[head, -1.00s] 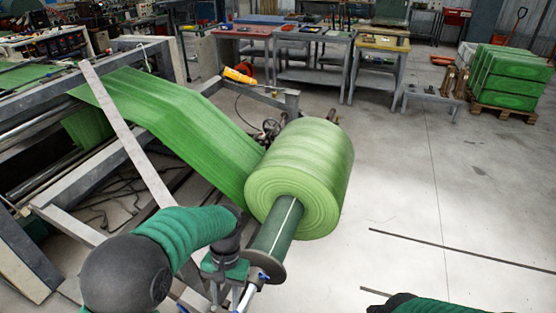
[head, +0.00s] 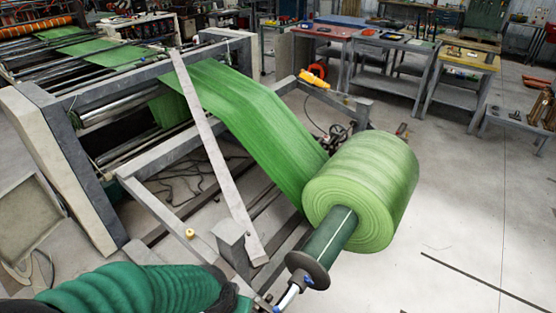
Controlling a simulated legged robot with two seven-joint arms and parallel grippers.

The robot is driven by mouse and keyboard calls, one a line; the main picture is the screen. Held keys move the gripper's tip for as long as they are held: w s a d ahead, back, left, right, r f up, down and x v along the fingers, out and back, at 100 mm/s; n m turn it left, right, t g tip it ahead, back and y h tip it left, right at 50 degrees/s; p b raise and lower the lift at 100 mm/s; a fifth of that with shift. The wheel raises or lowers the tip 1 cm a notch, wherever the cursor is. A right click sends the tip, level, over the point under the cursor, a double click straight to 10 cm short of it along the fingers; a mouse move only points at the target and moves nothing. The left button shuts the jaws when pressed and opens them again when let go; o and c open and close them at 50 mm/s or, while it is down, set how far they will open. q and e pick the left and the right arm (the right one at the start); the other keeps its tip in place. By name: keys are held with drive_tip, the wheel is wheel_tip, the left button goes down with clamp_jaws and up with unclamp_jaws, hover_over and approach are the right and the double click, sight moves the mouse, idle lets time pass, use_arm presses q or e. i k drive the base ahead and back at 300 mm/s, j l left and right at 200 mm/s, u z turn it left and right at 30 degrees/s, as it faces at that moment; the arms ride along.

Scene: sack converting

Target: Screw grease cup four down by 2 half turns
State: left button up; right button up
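A small brass-coloured cup (head: 190,233) sits on the grey side beam of the winding frame, in the lower left of the head view. It looks like a grease cup, but I see no number on it and cannot tell which one it is. My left arm crosses the bottom left corner in front of the frame, below the cup and apart from it in the picture. The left gripper is below the picture edge. My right gripper is not in view.
A large green roll (head: 365,190) sits on a dark green shaft (head: 328,238) with a round end plate (head: 307,270). A green web (head: 245,120) runs up to the machine. A pale slanted bar (head: 215,150) crosses the frame.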

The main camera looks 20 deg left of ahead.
sight(189, 232)
drive_tip(key=u, duration=1.3)
